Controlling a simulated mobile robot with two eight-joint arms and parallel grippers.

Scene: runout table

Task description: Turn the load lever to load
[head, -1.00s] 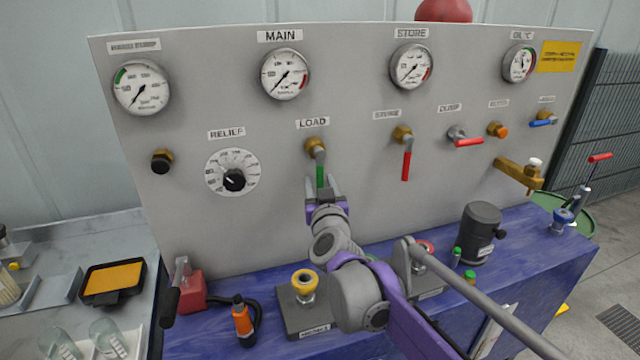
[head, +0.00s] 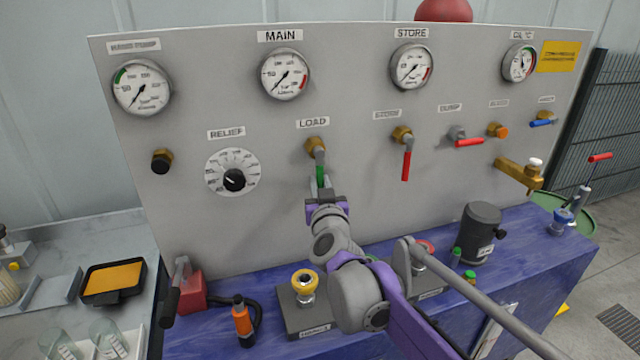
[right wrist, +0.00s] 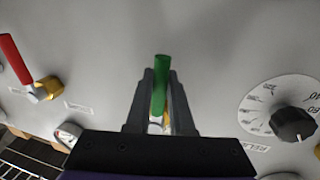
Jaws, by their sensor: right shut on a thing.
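The load lever has a green handle (head: 320,174) that hangs straight down from its brass valve (head: 315,147), below the LOAD label (head: 313,123). My right gripper (head: 321,186) comes up from below and is shut on the lower part of the green handle. In the right wrist view the green handle (right wrist: 160,85) stands between the two dark fingers (right wrist: 160,103). The lower end of the handle is partly hidden by the fingers in the head view. My left gripper is not in view.
The relief dial (head: 232,172) is left of the load lever, and a red store lever (head: 406,166) hangs to its right. Gauges line the panel above. On the blue bench (head: 375,238) stand a yellow-ringed fitting (head: 305,280) and a dark cylinder (head: 482,228).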

